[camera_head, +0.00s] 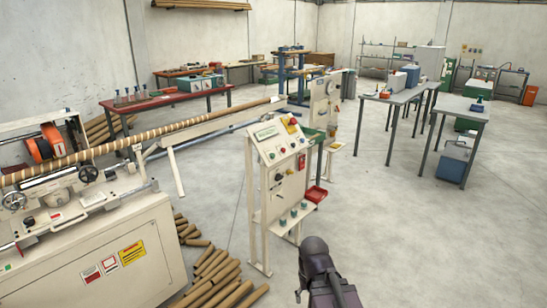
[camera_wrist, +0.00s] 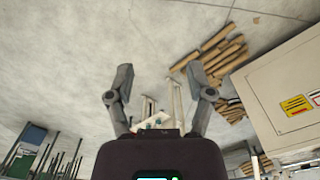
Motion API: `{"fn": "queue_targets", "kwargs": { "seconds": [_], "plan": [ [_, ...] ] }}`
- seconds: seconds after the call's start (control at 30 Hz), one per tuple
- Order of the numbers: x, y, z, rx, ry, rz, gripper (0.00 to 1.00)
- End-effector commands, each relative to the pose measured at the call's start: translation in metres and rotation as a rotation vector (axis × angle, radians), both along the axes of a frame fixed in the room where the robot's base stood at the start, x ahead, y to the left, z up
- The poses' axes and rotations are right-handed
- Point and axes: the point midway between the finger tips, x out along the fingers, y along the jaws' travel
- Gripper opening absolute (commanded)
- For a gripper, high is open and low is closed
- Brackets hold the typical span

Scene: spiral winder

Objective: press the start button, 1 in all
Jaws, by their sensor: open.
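The cream control stand (camera_head: 256,195) stands upright on legs in the middle of the head view. Its sloped panel carries a screen (camera_head: 266,133), a red button (camera_head: 293,122) and several small buttons and knobs; a dark knob (camera_head: 278,177) sits lower on the front. The labels are too small to tell which is the start button. My gripper (camera_wrist: 160,78) is open and empty in the wrist view, its two fingers spread apart. Pale legs, seemingly of the stand, show beyond and between the fingers, well apart from them.
The spiral winder (camera_head: 85,245) fills the left, with a long striped tube (camera_head: 150,135) running over it. Cardboard tubes (camera_head: 222,278) lie on the floor between winder and stand; they also show in the wrist view (camera_wrist: 215,48). Floor right of the stand is clear up to grey tables (camera_head: 400,95).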

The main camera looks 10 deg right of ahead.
Motion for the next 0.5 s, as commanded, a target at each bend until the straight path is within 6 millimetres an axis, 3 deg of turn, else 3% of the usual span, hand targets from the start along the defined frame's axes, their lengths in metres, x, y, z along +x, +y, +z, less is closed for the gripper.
{"fn": "queue_targets", "kwargs": {
  "seconds": [0.03,0.2,0.5],
  "plan": [
    [0.0000,0.0000,0.0000,0.000,0.000,0.000,0.49],
    [0.0000,0.0000,0.0000,0.000,0.000,0.000,0.00],
    [0.0000,0.0000,0.0000,0.000,0.000,0.000,0.00]
  ]
}}
